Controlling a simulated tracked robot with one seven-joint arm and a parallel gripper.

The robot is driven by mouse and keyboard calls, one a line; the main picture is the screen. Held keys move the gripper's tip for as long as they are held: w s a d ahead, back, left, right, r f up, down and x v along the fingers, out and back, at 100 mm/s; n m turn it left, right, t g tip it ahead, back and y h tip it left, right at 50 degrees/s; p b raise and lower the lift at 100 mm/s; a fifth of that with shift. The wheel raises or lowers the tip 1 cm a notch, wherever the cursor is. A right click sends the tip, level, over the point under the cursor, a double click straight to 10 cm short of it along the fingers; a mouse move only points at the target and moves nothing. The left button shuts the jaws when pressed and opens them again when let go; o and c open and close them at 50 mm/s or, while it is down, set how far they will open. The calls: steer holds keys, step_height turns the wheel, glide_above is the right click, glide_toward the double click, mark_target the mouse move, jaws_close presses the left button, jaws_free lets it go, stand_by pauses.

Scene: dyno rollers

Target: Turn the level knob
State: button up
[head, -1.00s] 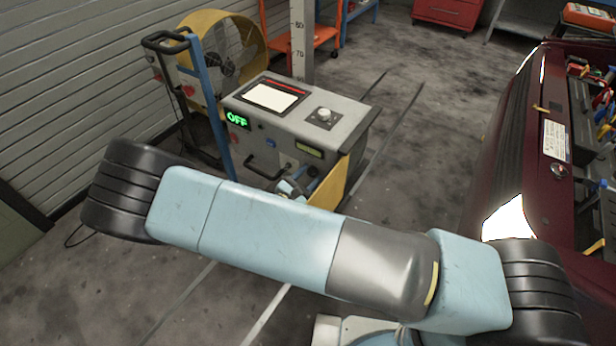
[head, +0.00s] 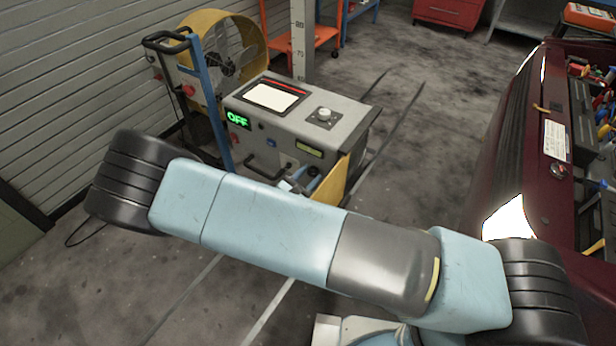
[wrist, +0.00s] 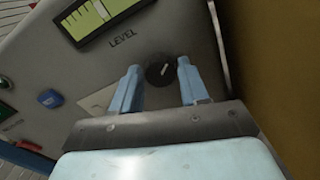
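The level knob (wrist: 160,70) is a small round black knob with a pale pointer line, below the printed word LEVEL on a grey panel in the wrist view. My gripper (wrist: 157,80) is open, with one light blue finger on each side of the knob. A gap shows between each finger and the knob in this view; the depth to the panel is hard to judge. Part of my gripper (head: 291,186) shows small at the console's front.
A yellow-green level gauge (wrist: 97,17) sits above the knob. A blue button (wrist: 49,98) is to the left. A white knob (head: 323,114) is on the console top, and a green OFF display (head: 238,119) on its front. A red car (head: 520,170) stands at the right.

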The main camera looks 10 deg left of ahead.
steer(key=shift+o, duration=1.4)
steer(key=v, duration=1.3)
steer(key=shift+s+a, duration=0.15)
steer(key=shift+s, duration=0.2)
